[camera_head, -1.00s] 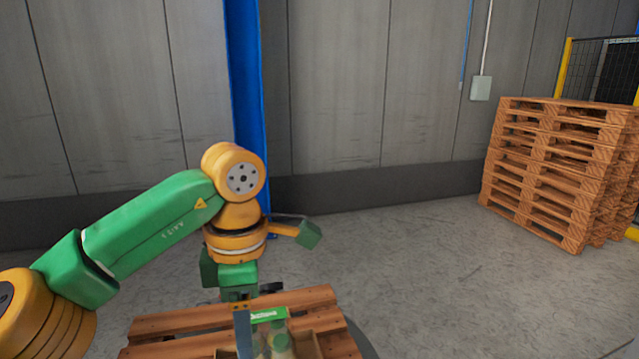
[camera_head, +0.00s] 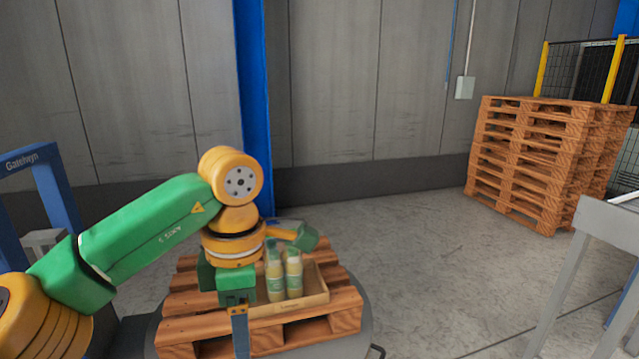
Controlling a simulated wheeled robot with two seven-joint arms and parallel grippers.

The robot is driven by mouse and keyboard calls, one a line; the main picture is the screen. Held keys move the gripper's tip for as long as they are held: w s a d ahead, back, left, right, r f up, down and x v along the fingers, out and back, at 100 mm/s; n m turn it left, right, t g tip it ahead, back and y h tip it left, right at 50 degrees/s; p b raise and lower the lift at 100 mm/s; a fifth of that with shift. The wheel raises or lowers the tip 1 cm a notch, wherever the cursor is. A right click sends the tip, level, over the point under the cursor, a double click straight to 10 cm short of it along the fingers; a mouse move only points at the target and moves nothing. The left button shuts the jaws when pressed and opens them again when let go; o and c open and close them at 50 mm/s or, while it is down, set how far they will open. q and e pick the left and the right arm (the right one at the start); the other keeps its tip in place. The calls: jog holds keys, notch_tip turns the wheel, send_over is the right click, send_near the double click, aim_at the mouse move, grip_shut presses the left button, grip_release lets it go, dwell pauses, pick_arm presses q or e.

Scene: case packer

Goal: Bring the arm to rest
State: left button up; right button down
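My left arm comes in from the left, with its green and orange wrist folded downward. My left gripper (camera_head: 240,333) hangs at the near side of the wooden pallet (camera_head: 185,330). It is seen edge-on, so I cannot tell whether its fingers are open or shut, and no held thing shows. An open cardboard box (camera_head: 290,309) sits on the pallet. Two yellowish bottles (camera_head: 275,283) (camera_head: 294,277) with greenish tops stand upright in it, to the right of the gripper. The wrist hides the box's left part. My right gripper is out of view.
A tall stack of pallets (camera_head: 525,160) stands at the right, before a yellow-posted mesh fence (camera_head: 565,75). A grey table-like frame (camera_head: 605,225) is at the right edge. A blue frame (camera_head: 55,190) stands at the left. The floor (camera_head: 430,260) between is clear.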

pick_arm(q)
jog(key=d+f+n+g+h, duration=0.2)
jog(key=d+f+n+h, duration=0.1)
jog(key=d+h, duration=0.55)
jog(key=d+f+n+g+h, duration=0.1)
jog(key=d+f+n+h, duration=0.2)
jog(key=d+h, duration=0.55)
jog(key=w+f+n+t+h, duration=0.2)
jog(key=w+f+n+t, duration=0.65)
jog(key=n, duration=0.55)
jog(key=w+a+f+n+t+y, duration=0.2)
jog(key=a+f+n+t+y, duration=0.55)
jog(key=f+n, duration=0.4)
jog(key=s+a+f+n+g+y, duration=0.2)
jog(key=s+a+f+n+y, duration=0.35)
jog(key=f, duration=0.55)
jog(key=s+a+f+n+g+y, duration=0.1)
jog(key=s+a+f+n+y, duration=0.1)
jog(key=s+a+f+n, duration=0.6)
jog(key=s+a+f+n+g+y, duration=0.1)
jog(key=s+f+g, duration=0.2)
jog(key=s, duration=0.6)
jog(key=s+a+f+n+g+y, duration=0.1)
jog(key=s+f, duration=0.4)
jog(key=s, duration=0.5)
jog(key=s+a+f+n+g+y, duration=0.1)
jog(key=s+a+f+g, duration=0.2)
jog(key=s, duration=0.6)
jog(key=shift+s+f+g, duration=0.25)
jog(key=shift+f+g, duration=0.55)
